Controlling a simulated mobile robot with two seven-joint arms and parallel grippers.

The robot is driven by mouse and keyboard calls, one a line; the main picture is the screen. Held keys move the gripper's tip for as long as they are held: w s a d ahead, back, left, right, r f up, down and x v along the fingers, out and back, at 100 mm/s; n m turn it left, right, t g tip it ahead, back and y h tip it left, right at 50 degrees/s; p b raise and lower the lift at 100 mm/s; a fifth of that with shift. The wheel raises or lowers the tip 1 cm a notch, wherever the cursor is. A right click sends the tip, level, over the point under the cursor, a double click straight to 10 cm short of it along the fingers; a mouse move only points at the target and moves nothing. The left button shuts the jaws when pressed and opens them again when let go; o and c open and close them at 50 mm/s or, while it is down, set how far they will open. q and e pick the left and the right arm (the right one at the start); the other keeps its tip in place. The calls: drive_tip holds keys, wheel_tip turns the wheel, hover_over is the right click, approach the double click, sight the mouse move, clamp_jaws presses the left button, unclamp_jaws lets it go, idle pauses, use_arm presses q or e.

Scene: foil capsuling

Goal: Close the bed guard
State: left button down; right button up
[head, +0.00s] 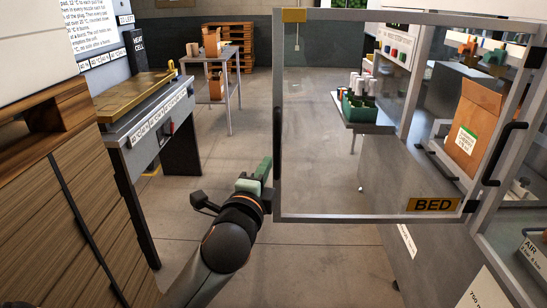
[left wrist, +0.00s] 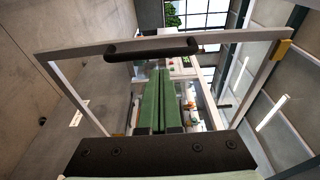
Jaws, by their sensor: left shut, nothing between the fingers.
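The bed guard (head: 279,80) is a clear panel in a grey metal frame with a yellow BED label (head: 433,204) at its lower right. It stands swung out, away from the machine at right. My left gripper (head: 265,168) is beside the frame's free left upright, at mid to lower height; I cannot tell whether it touches. In the left wrist view its green fingers (left wrist: 155,100) are together and empty, pointing toward the frame. The guard's black handle (left wrist: 153,49) lies on the frame bar beyond the fingertips. My right gripper is out of view.
A bench with a brass-coloured top (head: 135,95) and wooden drawers (head: 60,215) stand at left. A table (head: 228,68) is at the back. The floor (head: 200,205) between is clear.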

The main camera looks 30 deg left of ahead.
sight(276, 144)
use_arm(q)
drive_tip(key=x, duration=0.7)
drive_tip(key=shift+w+a, duration=0.1)
